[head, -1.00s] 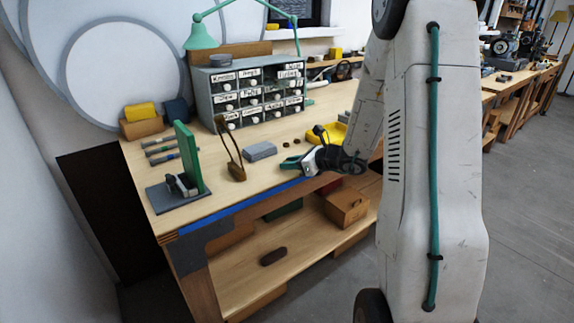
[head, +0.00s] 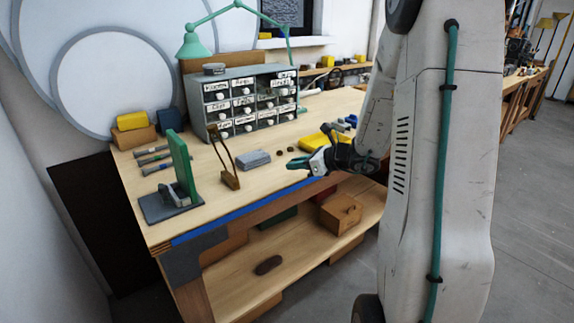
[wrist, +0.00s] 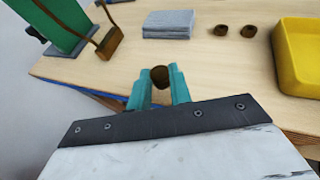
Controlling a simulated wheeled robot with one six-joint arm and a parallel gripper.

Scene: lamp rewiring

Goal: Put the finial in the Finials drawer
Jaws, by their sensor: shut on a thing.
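My gripper (head: 297,163) has teal fingers and is over the front edge of the workbench. In the wrist view its fingers are shut on a small dark brown round piece, the finial (wrist: 160,76). The finial is hard to make out in the head view. The grey drawer cabinet (head: 203,111) stands at the back of the bench, left of and beyond my gripper. The labels are too small to tell surely which is the Finials drawer.
A bent brown stand (head: 230,181) and a green upright panel (head: 184,164) stand to the left. A green lamp (head: 193,46) rises behind the cabinet.

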